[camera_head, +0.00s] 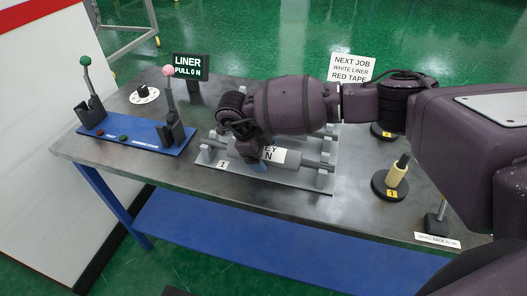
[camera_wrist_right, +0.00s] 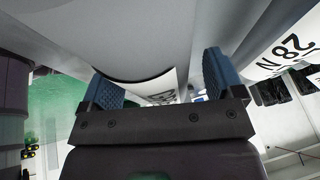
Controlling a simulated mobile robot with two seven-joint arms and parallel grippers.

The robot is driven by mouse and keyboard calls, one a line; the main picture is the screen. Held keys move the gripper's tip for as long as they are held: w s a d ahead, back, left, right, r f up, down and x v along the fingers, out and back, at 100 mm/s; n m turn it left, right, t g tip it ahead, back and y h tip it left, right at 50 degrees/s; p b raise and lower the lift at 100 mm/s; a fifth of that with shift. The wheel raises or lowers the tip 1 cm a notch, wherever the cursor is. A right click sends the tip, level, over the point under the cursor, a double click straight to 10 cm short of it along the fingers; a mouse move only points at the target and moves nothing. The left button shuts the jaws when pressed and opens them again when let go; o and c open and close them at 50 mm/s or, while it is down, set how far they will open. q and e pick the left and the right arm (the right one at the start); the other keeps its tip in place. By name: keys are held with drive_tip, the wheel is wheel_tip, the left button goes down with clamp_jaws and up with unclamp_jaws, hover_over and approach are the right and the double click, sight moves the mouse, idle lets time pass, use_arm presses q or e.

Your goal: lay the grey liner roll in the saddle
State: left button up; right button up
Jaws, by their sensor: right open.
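The grey liner roll (camera_head: 292,174) lies lengthwise at the saddle (camera_head: 209,157), a grey plate with upright posts marked 1. A white label, partly hidden by my arm, shows "EY" and "N". The roll's shaft ends appear at the posts; I cannot tell how fully it is seated. My right gripper (camera_head: 252,163) is down at the roll, mostly hidden behind my wrist. In the right wrist view its blue finger pads (camera_wrist_right: 163,85) stand apart, with a grey rounded surface (camera_wrist_right: 120,35) just beyond them; contact is unclear. My left gripper is not in view.
A blue panel (camera_head: 140,139) with two levers stands left. A "NEXT JOB" sign (camera_head: 351,68) stands at the back. A black-based spindle (camera_head: 391,184) stands right. The table's front left is bare.

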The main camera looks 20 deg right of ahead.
drive_tip(key=v, duration=1)
drive_tip(key=shift+a+r, duration=0.2)
drive_tip(key=shift+r, duration=0.2)
